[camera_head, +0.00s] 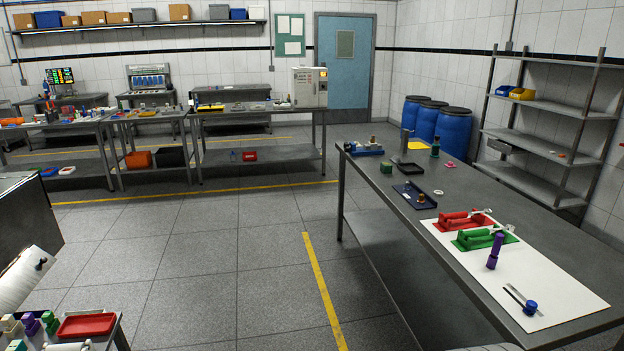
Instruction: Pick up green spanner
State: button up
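A green spanner (478,234) with a metal head at its right end lies on a green holder on the white mat (553,290). The mat is on the grey metal table (400,228) at the right. A similar red spanner (458,217) on a red holder lies just behind the green one. A purple torch-like tool (495,252) stands upright in front of the green spanner and slightly right of its middle. My gripper is not in view.
A blue-capped tool (530,307) lies on the mat's near part. A metal shelf (545,145) stands right. The floor (190,260) at left-centre is clear.

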aim_at(474, 233)
jog(key=i, duration=1.45)
jog(key=i+j+z, duration=0.15)
jog(key=i, duration=0.55)
jog(key=i+j+z, duration=0.2)
jog(key=i, duration=0.5)
jog(key=i+z, duration=0.2)
jog(key=i+j+z, duration=0.2)
jog(key=i, duration=0.2)
jog(key=z, duration=2.25)
jog(key=u, duration=2.25)
